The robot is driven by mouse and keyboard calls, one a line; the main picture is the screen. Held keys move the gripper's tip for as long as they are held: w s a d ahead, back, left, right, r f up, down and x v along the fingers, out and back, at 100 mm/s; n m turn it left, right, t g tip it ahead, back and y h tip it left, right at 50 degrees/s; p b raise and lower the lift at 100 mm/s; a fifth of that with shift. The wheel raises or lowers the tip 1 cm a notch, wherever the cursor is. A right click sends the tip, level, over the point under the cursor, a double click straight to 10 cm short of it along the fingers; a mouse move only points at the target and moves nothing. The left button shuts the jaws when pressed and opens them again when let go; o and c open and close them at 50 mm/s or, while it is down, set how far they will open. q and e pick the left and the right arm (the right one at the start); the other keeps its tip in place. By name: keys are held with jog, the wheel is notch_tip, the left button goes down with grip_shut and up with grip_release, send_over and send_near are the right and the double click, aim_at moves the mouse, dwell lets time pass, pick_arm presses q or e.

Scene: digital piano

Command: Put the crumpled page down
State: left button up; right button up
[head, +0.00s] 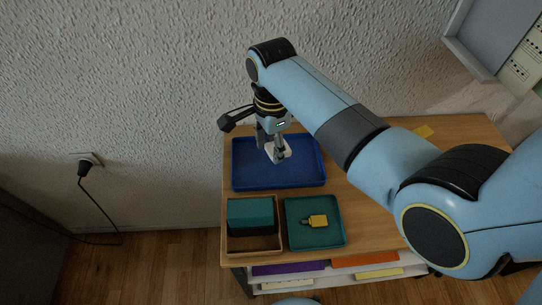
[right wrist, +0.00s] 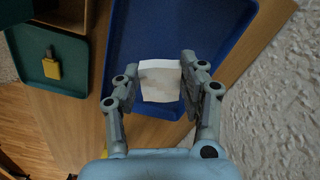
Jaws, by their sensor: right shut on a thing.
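The crumpled page (right wrist: 160,82) is a small white piece with faint creases, between the fingers of my right gripper (right wrist: 157,76) in the right wrist view. In the head view, my right gripper (head: 272,155) points down over the blue tray (head: 308,179), shut on the page (head: 284,151), which is partly hidden by the fingers. The blue tray (right wrist: 225,20) lies behind the page in the right wrist view. I cannot tell whether the page touches the tray floor. My left gripper is not in view.
A green tray (head: 334,238) holds a yellow item with a dark tip (head: 318,221). Beside it, an open wooden box (head: 254,244) holds a teal block (head: 250,214). The textured wall (head: 150,90) rises close behind.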

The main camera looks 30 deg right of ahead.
aim_at(271, 157)
jog(key=shift+w+f, duration=0.1)
jog(key=shift+f, duration=0.25)
notch_tip(271, 157, down, 3)
jog(key=shift+r, duration=0.2)
jog(key=shift+f, duration=0.35)
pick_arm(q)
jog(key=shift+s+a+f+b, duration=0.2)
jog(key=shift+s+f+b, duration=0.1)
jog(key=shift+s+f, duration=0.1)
pick_arm(e)
jog(key=shift+f, duration=0.15)
jog(key=o, duration=0.7)
jog(key=shift+o, duration=0.2)
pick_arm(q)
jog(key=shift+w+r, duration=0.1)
